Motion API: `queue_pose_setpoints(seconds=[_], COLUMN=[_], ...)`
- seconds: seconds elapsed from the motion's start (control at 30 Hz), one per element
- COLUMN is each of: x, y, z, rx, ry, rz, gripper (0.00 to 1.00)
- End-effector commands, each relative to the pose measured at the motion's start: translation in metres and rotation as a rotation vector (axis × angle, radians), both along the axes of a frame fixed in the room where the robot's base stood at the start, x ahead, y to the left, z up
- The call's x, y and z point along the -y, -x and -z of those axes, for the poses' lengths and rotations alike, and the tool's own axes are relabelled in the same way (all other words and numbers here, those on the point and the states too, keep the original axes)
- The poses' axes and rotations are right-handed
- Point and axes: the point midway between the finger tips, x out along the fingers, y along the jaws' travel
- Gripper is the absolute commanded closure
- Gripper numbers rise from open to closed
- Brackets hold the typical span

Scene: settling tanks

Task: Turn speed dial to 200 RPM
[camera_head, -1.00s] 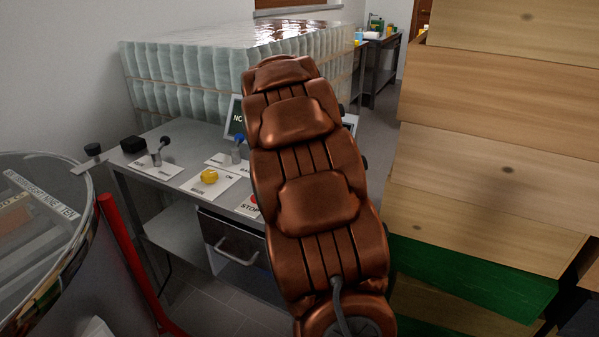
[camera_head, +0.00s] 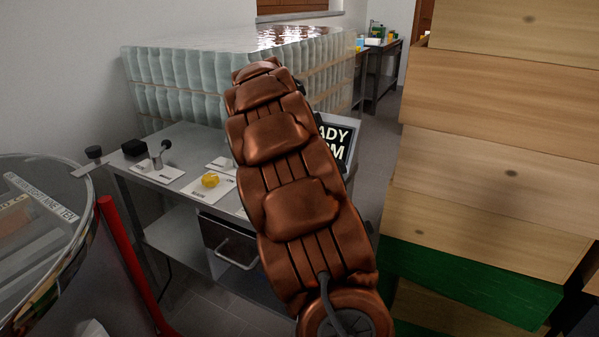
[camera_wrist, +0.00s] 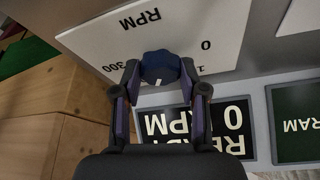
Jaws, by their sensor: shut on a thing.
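In the wrist view, the speed dial is a dark blue knob (camera_wrist: 160,60) on a white plate (camera_wrist: 105,38). The plate shows upside down, with "RPM", "0", "300" and part of another number. My gripper (camera_wrist: 162,76) is shut on the knob, one finger on each side. The knob's pointer is mostly hidden, so its setting cannot be read. Below it in that view, a dark display (camera_wrist: 232,122) is partly covered by my fingers and seems to read READY, 0 RPM. In the head view my copper arm hides the gripper and dial; part of the display (camera_head: 337,142) shows.
A grey bench (camera_head: 190,145) carries a yellow knob (camera_head: 210,180) and a small lever (camera_head: 160,155). Clear bottle stacks (camera_head: 200,75) stand behind. Wooden boxes (camera_head: 500,130) rise close on the right. A glass-topped tank (camera_head: 40,225) and red post (camera_head: 125,250) are at left.

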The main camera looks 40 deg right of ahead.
Motion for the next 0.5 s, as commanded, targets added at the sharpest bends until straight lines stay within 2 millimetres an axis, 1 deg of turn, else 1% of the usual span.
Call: queue_pose_setpoints(seconds=[0.17, 0.2, 0.4, 0.5], x=[0.0007, 0.0007, 0.0004, 0.0003], y=[-0.0007, -0.0007, -0.0003, -0.0003], z=[-0.0017, -0.0017, -0.0010, -0.0008], rx=[0.004, 0.004, 0.001, 0.001], ry=[0.003, 0.003, 0.002, 0.001], rz=[-0.002, -0.002, -0.002, -0.002], gripper=[0.92, 0.53, 0.33, 0.32])
